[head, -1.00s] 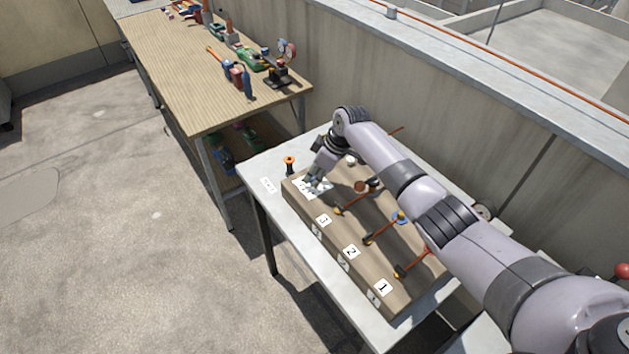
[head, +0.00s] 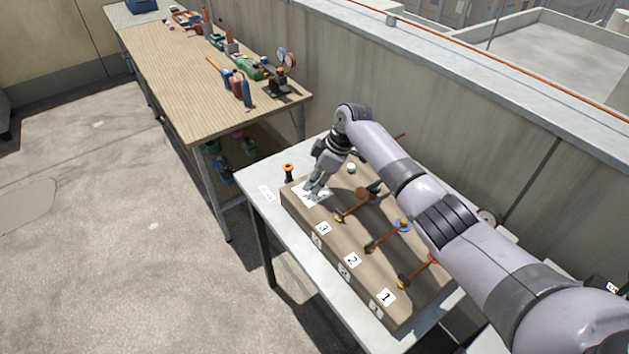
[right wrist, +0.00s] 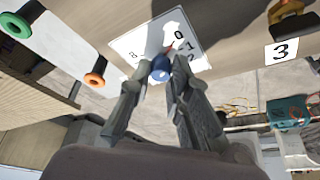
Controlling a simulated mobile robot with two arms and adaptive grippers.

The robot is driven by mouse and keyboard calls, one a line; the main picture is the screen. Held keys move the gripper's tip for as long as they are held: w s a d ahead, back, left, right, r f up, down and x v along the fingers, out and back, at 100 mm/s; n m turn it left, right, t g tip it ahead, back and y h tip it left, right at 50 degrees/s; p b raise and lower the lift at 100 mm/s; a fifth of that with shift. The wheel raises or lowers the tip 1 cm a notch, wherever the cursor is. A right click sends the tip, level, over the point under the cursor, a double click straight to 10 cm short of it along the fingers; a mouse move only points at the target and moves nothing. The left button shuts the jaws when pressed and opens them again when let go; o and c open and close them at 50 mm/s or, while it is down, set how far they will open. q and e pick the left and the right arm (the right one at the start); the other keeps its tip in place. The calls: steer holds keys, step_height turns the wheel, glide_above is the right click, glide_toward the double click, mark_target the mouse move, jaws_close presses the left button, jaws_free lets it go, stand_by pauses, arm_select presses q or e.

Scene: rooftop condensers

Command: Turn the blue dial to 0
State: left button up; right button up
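The blue dial (right wrist: 160,70) sits on a white number plate (right wrist: 130,44) in the right wrist view. The digits 0, 1, 2 and 8 show on the plate; a reddish mark lies by the dial's upper edge. My right gripper (right wrist: 157,76) points down at the plate, its two fingers on either side of the dial. I cannot tell whether both fingers touch it. In the head view my right gripper (head: 311,192) stands over the plate at the box's far left end and hides the dial. My left gripper is out of view.
The wooden box (head: 330,257) also carries several orange-handled levers, with labels 1, 2 and 3. An orange-topped knob (head: 288,170) stands beside it on the grey table (head: 262,219). A workbench (head: 190,85) with tools is behind left. A concrete wall runs behind.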

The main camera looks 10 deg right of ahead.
steer(key=o, duration=0.5)
steer(key=shift+c, duration=0.2)
steer(key=v, duration=1.2)
steer(key=shift+d+f, duration=0.1)
